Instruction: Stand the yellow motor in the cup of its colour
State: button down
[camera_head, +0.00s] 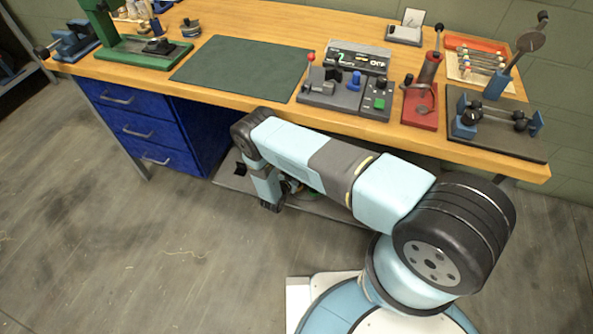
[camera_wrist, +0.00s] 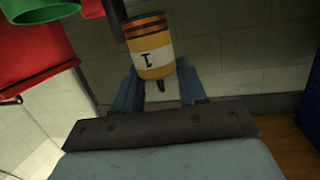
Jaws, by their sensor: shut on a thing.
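The yellow motor (camera_wrist: 152,58) shows in the wrist view as a short cylinder with a white band, a dark mark and orange and dark stripes at its top end. A short dark pin points from its other end towards my wrist. My gripper (camera_wrist: 157,82) has its two blue fingers closed on either side of the motor. In the head view my forearm reaches down in front of the bench's front edge, above the low grey shelf, and the motor cannot be made out there. I cannot identify a yellow cup in either view.
In the wrist view a green cup-like ring (camera_wrist: 40,10) and a red body (camera_wrist: 45,55) are at upper left. The wooden bench (camera_head: 225,95) carries a dark green mat (camera_head: 242,68), a control panel (camera_head: 345,95) and several fixtures. Blue drawers (camera_head: 150,125) are under its left side.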

jog(key=shift+f, duration=2.75)
jog(key=c, duration=0.5)
grip_release()
jog(key=shift+c, duration=0.2)
jog(key=v, duration=1.3)
jog(key=shift+s, duration=0.4)
jog(key=shift+a+r, duration=0.1)
